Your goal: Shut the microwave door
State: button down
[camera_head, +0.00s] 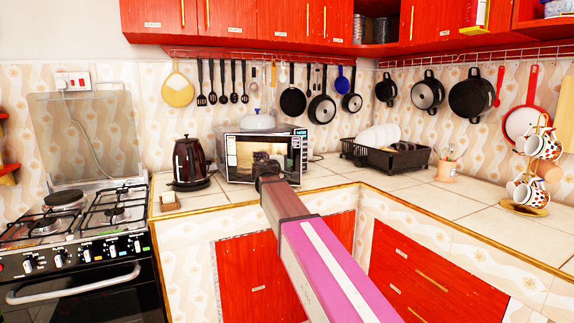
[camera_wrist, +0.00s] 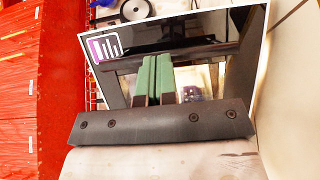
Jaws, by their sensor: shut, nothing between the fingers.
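The microwave (camera_head: 303,138) stands on the counter at the back, beside the kettle. Its door (camera_head: 238,172) is a glossy dark panel with a white rim, facing me and mirroring the room. I cannot tell exactly how far the door is ajar. My gripper (camera_head: 266,166) is in front of the door and hides part of it. In the wrist view the door (camera_wrist: 190,28) fills the middle, with a striped logo in one corner. My gripper's green fingers (camera_wrist: 154,62) are together, empty, pointing at the door. I cannot tell whether they touch it.
A dark kettle (camera_head: 190,162) stands just left of the microwave. A black dish rack (camera_head: 385,157) with plates is to the right. The stove (camera_head: 75,225) is at the left. The counter right of the microwave (camera_head: 325,180) is clear. Pans hang behind.

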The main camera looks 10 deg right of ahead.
jog(key=w+d+n+t+y, duration=0.1)
jog(key=w+n+t+y, duration=0.1)
jog(key=w, duration=0.7)
jog(key=w+d+n+t+y, duration=0.2)
jog(key=w+y, duration=0.4)
jog(key=w, duration=0.3)
jog(key=shift+w+d+n, duration=0.25)
jog(key=shift+w+n, duration=0.15)
jog(key=shift+n, duration=0.5)
